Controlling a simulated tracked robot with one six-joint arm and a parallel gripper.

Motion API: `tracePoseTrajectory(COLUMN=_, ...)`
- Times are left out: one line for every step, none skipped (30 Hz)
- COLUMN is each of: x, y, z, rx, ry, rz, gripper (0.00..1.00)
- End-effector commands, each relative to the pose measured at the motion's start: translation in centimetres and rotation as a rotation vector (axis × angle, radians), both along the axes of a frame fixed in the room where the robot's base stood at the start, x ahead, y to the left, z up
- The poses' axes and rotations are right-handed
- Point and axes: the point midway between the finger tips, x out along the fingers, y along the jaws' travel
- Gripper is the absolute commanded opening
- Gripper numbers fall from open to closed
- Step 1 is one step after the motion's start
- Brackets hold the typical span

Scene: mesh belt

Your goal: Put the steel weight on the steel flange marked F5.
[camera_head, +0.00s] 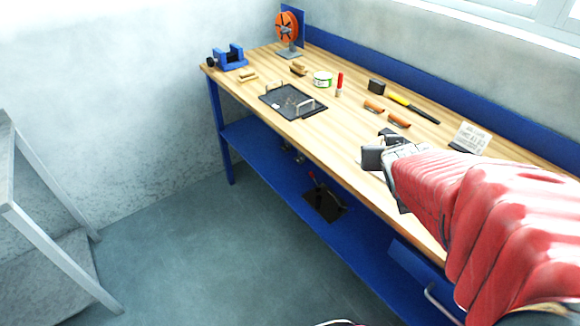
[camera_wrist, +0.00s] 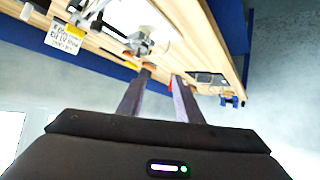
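My gripper (camera_head: 378,153) is above the right half of the wooden bench in the head view. In the wrist view its two dark fingers (camera_wrist: 162,76) stand apart with nothing seen held between them. I cannot pick out the steel weight or a flange marked F5 in either view. A dark tray (camera_head: 268,100) with two handles holds small pieces too small to identify. My red-covered arm hides part of the bench.
The bench (camera_head: 335,127) also bears a blue vise (camera_head: 229,59), an orange reel (camera_head: 287,27), a white-and-green tin (camera_head: 322,79), a red tube (camera_head: 339,85), a hammer (camera_head: 410,106), brown-handled tools (camera_head: 374,106) and a printed card (camera_head: 470,138). Bare wood lies between tray and gripper.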

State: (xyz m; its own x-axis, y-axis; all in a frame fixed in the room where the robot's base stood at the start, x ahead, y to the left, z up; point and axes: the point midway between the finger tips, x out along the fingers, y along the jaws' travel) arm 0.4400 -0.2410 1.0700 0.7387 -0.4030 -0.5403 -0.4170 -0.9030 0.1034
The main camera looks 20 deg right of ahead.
Motion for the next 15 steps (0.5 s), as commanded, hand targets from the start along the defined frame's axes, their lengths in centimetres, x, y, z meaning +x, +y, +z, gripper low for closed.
tracePoseTrajectory(x=-0.2, y=1.7, z=0.6, rx=0.003, ry=0.021, rz=0.016, gripper=0.32)
tracePoseTrajectory(x=-0.5, y=2.7, z=0.7, rx=0.008, ry=0.04, rz=0.022, gripper=0.32)
tracePoseTrajectory(x=-0.9, y=3.9, z=0.9, rx=0.017, ry=0.065, rz=0.032, gripper=0.32)
tracePoseTrajectory(x=-1.3, y=4.9, z=1.0, rx=0.023, ry=0.084, rz=0.04, gripper=0.32)
tracePoseTrajectory(x=-1.7, y=5.8, z=1.1, rx=0.03, ry=0.101, rz=0.049, gripper=0.32)
tracePoseTrajectory(x=-2.2, y=7.2, z=1.2, rx=0.042, ry=0.128, rz=0.063, gripper=0.32)
tracePoseTrajectory(x=-2.7, y=8.2, z=1.2, rx=0.05, ry=0.146, rz=0.076, gripper=0.32)
tracePoseTrajectory(x=-3.2, y=9.3, z=1.3, rx=0.059, ry=0.166, rz=0.089, gripper=0.32)
tracePoseTrajectory(x=-3.9, y=10.7, z=1.4, rx=0.072, ry=0.192, rz=0.108, gripper=0.32)
tracePoseTrajectory(x=-4.5, y=11.7, z=1.4, rx=0.083, ry=0.213, rz=0.123, gripper=0.32)
tracePoseTrajectory(x=-5.1, y=12.8, z=1.4, rx=0.091, ry=0.233, rz=0.142, gripper=0.32)
tracePoseTrajectory(x=-6.0, y=14.2, z=1.4, rx=0.106, ry=0.26, rz=0.166, gripper=0.32)
tracePoseTrajectory(x=-6.7, y=15.4, z=1.5, rx=0.117, ry=0.281, rz=0.187, gripper=0.32)
tracePoseTrajectory(x=-7.4, y=16.4, z=1.5, rx=0.127, ry=0.302, rz=0.208, gripper=0.32)
tracePoseTrajectory(x=-8.5, y=17.9, z=1.5, rx=0.141, ry=0.33, rz=0.239, gripper=0.32)
